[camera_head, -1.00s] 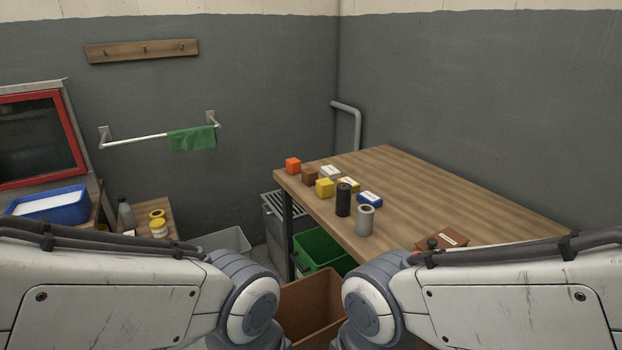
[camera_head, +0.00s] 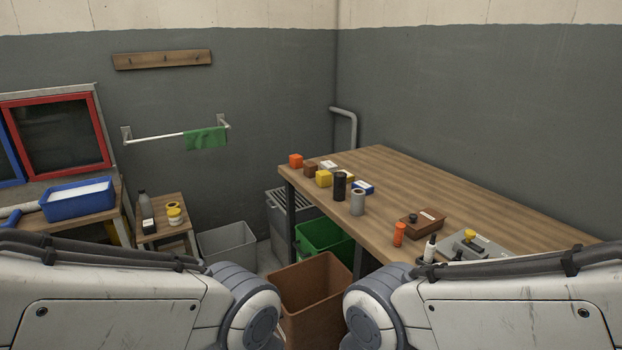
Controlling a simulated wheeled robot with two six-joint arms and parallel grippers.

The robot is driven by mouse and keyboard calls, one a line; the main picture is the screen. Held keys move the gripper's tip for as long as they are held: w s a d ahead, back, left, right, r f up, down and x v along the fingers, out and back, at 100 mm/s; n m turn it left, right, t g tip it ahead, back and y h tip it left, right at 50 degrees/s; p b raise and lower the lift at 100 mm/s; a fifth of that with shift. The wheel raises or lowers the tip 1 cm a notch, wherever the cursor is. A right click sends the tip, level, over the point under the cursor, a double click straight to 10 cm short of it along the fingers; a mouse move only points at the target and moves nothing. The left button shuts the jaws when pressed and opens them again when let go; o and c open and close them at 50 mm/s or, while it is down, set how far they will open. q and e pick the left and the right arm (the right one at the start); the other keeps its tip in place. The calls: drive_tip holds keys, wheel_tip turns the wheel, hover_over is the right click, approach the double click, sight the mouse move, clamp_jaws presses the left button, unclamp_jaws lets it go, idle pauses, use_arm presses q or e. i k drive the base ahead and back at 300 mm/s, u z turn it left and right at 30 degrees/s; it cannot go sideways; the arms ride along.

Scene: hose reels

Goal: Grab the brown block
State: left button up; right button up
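The brown block (camera_head: 310,170) is a small cube at the far left end of the wooden table (camera_head: 440,205). An orange block (camera_head: 296,161) sits just beyond it to the left, and a yellow block (camera_head: 323,178) is just to its right and nearer. Both of my arms show only as big white links in the lower corners. Neither gripper is in the picture, and no gripper is at the block.
A black cylinder (camera_head: 340,187), a grey roll (camera_head: 357,202) and a brown box (camera_head: 421,221) stand on the table. Below are a brown bin (camera_head: 318,292), a green bin (camera_head: 326,243) and a grey bin (camera_head: 228,248). A blue tray (camera_head: 78,205) sits at left.

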sight(310, 168)
drive_tip(key=u, duration=0.7)
drive_tip(key=i, duration=0.75)
drive_tip(key=u, duration=0.9)
drive_tip(key=i, duration=1.35)
drive_tip(key=z, duration=0.5)
drive_tip(key=i, duration=1.05)
drive_tip(key=z, duration=0.8)
